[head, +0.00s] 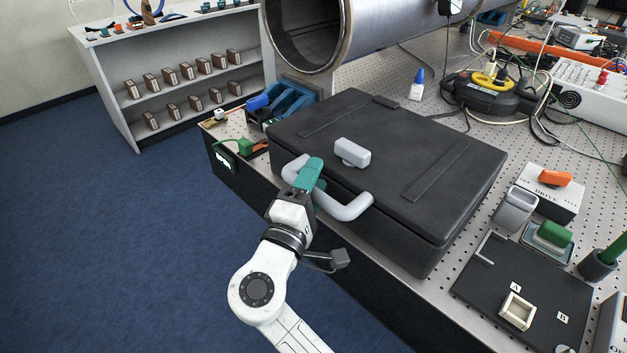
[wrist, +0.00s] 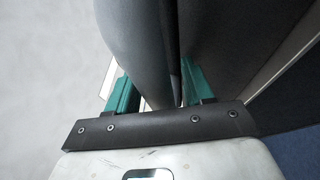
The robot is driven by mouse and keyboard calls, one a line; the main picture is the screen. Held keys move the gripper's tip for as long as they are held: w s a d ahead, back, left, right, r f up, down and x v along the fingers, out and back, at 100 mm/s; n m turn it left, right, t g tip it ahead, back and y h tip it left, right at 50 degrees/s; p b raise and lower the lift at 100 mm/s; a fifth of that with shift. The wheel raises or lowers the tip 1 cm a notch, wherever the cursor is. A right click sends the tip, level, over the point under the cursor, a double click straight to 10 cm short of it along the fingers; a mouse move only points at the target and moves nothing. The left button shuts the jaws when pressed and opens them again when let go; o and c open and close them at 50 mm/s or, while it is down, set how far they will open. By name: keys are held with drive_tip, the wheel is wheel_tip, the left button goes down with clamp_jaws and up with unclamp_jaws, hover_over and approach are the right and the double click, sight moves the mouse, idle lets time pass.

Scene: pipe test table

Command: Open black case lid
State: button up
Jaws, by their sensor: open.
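The black case (head: 385,165) lies flat on the perforated table with its lid (head: 395,135) down. A light grey latch block (head: 352,152) sits on the lid near its front edge. A grey curved handle (head: 345,208) sticks out from the case's front. My gripper (head: 308,178), with teal fingers, is at the left part of this handle, by the case front. In the wrist view my gripper (wrist: 155,90) is open, with the grey handle (wrist: 140,45) showing large between and beyond the fingers. Contact with the handle cannot be told. The dark case (wrist: 225,45) fills the right.
A steel pipe (head: 345,35) lies behind the case. A blue-capped bottle (head: 417,85) and a black-yellow cable reel (head: 490,90) stand behind right. A black board (head: 520,285) and switch boxes (head: 550,190) are right of the case. Blue floor (head: 120,240) is open at left.

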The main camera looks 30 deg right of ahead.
drive_tip(key=shift+c, duration=0.5)
clamp_jaws()
